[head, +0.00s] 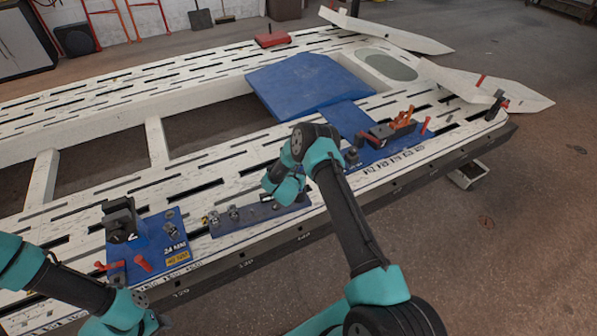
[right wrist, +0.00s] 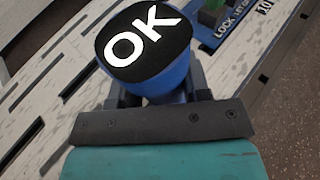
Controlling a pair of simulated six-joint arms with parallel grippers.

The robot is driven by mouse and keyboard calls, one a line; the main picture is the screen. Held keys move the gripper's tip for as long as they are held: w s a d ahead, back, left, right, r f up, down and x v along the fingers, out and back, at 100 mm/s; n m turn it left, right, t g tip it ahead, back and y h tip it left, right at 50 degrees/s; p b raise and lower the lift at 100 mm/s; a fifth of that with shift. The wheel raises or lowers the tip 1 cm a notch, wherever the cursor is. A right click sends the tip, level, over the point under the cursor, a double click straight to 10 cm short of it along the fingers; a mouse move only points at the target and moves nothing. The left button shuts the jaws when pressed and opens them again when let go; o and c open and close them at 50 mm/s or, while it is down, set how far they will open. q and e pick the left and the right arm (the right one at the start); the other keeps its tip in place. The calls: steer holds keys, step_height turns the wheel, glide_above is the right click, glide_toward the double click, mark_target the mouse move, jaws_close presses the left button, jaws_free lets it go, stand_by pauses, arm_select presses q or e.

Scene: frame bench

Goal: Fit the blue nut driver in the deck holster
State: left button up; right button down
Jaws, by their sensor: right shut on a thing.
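My right gripper (head: 283,187) is over the near rail of the bench, just above a narrow blue plate (head: 228,228) with small grey metal fittings. In the right wrist view my right gripper (right wrist: 158,92) is shut on a blue handle (right wrist: 172,84) with a black cap marked "OK", seen end-on; it appears to be the blue nut driver. Its shaft and lower end are hidden. I cannot tell for sure which fitting is the deck holster. My left gripper (head: 155,322) is low at the bottom left, apart from the bench fittings; its jaws are unclear.
A blue plate (head: 160,262) with a black clamp block (head: 122,222) and red handles stands on the left. A second blue plate with a black and orange clamp (head: 395,130) lies to the right. A large blue panel (head: 302,82) lies behind. Slots cover the white deck.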

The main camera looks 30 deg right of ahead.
steer(key=shift+f, duration=1.25)
steer(key=c, duration=0.5)
jaws_free()
steer(key=shift+c, duration=0.2)
steer(key=shift+o, duration=0.2)
steer(key=shift+f, duration=0.1)
steer(key=v, duration=1.7)
steer(key=shift+a, duration=0.2)
